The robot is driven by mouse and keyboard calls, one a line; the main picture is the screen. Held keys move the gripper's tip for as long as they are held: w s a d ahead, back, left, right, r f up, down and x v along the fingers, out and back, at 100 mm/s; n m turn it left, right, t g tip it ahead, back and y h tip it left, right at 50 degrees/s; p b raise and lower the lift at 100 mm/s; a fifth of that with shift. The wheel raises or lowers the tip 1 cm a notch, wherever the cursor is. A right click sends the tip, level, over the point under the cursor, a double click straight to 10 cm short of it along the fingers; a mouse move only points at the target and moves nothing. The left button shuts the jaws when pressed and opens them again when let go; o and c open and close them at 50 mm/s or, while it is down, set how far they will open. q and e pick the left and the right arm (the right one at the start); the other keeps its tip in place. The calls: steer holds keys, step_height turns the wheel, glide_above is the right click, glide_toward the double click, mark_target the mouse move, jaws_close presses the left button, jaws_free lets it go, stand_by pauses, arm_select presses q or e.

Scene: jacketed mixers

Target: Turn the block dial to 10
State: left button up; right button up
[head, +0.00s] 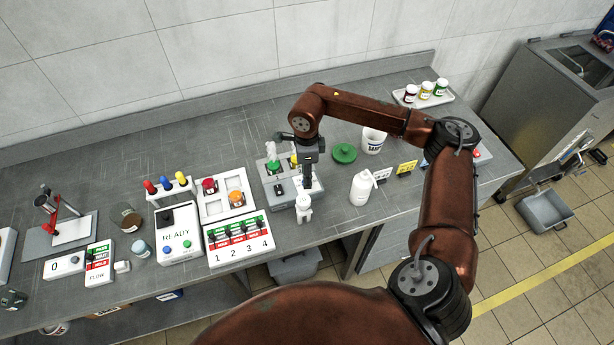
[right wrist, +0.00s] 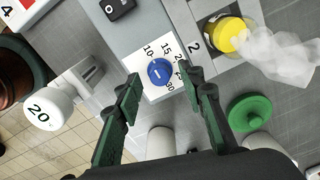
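The block dial (right wrist: 160,72) is a small blue knob with a short white mark, on a white plate (right wrist: 145,52) printed with numbers including 10 and 15. I cannot tell for sure which number the mark points at. The plate is on a grey block (right wrist: 125,32), also in the head view (head: 275,203). My right gripper (right wrist: 163,80) is open, with its green fingers on either side of the dial and apart from it. In the head view my right gripper (head: 308,174) is over the block's right side and hides the dial. My left gripper is not in view.
A white piece marked 20 (right wrist: 42,110) stands close beside the block. A yellow-topped vessel (right wrist: 230,36) and a green-topped one (head: 273,165) sit in the block. A green lid (head: 344,153), white bottle (head: 361,188) and labelled tub (head: 373,142) stand to the right.

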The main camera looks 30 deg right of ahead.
step_height(320, 180, up, 11)
stand_by(0.3)
steer(key=shift+f, duration=0.1)
